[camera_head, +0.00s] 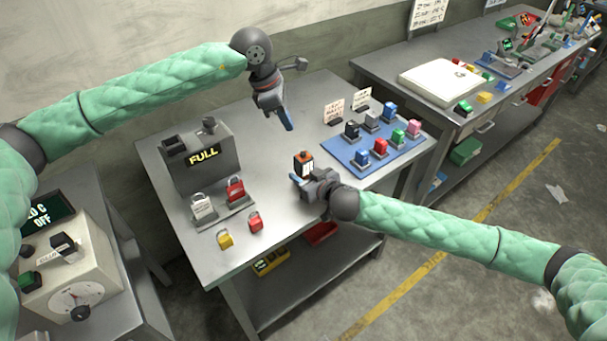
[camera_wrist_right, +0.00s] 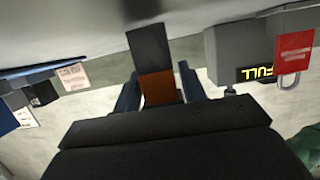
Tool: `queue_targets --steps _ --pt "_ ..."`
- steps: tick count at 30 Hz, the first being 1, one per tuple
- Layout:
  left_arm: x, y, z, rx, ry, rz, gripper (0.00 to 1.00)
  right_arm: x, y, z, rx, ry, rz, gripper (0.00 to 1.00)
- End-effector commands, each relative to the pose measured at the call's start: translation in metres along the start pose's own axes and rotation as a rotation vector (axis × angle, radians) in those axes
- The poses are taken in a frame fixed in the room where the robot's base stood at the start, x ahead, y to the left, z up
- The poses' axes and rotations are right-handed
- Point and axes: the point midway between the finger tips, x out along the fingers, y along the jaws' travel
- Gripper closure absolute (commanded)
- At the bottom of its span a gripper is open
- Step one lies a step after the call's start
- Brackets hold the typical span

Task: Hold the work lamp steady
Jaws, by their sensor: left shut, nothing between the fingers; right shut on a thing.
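A small orange and black upright block (camera_head: 304,160), apparently the work lamp, is at the middle of the grey table (camera_head: 270,215). My right gripper (camera_head: 300,180) is shut on it. In the right wrist view the block (camera_wrist_right: 156,86) stands between the blue fingers (camera_wrist_right: 158,90), orange nearest the gripper and black beyond. I cannot tell whether it touches the table. My left gripper (camera_head: 289,124) is shut and empty, pointing down above the back of the table, apart from the block.
A blue mat (camera_head: 345,152) with several coloured blocks lies at the right. A white control box (camera_head: 75,275) is at lower left.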

Motion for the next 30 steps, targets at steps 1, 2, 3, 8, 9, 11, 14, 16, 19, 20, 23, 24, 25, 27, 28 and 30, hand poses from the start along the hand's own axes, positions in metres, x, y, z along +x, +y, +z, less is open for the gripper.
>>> queue_targets --steps 1,2,3,8,9,11,14,16,19,20,23,24,25,27,28,30 --pt "0.000 0.000 0.000 0.000 0.000 0.000 1.00 0.000 0.000 0.000 0.000 0.000 0.000 0.86" --pt "0.000 0.000 0.000 0.000 0.000 0.000 1.00 0.000 0.000 0.000 0.000 0.000 0.000 0.86" --pt "0.000 0.000 0.000 0.000 0.000 0.000 1.00 0.000 0.000 0.000 0.000 0.000 0.000 0.86" --pt "0.000 0.000 0.000 0.000 0.000 0.000 1.00 0.000 0.000 0.000 0.000 0.000 0.000 0.86" --pt "0.000 0.000 0.000 0.000 0.000 0.000 1.00 0.000 0.000 0.000 0.000 0.000 0.000 0.86" --pt "0.000 0.000 0.000 0.000 0.000 0.000 1.00 0.000 0.000 0.000 0.000 0.000 0.000 0.86" --pt "0.000 0.000 0.000 0.000 0.000 0.000 1.00 0.000 0.000 0.000 0.000 0.000 0.000 0.86" --pt "-0.002 0.001 0.001 0.001 0.000 0.002 1.00 0.000 0.000 0.000 0.000 0.000 0.000 0.86" --pt "-0.009 0.004 0.000 0.001 0.001 0.013 1.00 0.000 0.000 0.000 0.000 0.000 0.000 0.86" --pt "-0.011 0.005 -0.001 0.000 0.003 0.018 1.00 0.000 0.000 0.000 0.000 -0.001 0.000 0.86" --pt "-0.016 0.005 -0.011 0.000 0.027 0.030 1.00 0.000 0.000 0.000 0.000 -0.001 0.000 0.86" --pt "-0.016 0.002 -0.017 0.008 0.044 0.038 1.00 0.000 0.000 0.000 0.000 -0.001 0.000 0.86" --pt "-0.015 -0.001 -0.022 0.020 0.062 0.055 1.00 0.000 0.000 0.000 0.000 -0.001 0.000 0.86" --pt "-0.012 -0.003 -0.027 0.050 0.079 0.108 1.00 0.000 0.000 0.001 0.000 -0.001 0.000 0.86" --pt "-0.011 -0.004 -0.028 0.062 0.080 0.132 1.00 0.000 0.000 0.001 0.000 -0.001 0.000 0.86" --pt "-0.007 -0.005 -0.028 0.087 0.074 0.190 1.00 0.000 0.000 0.001 0.000 -0.001 0.000 0.86"
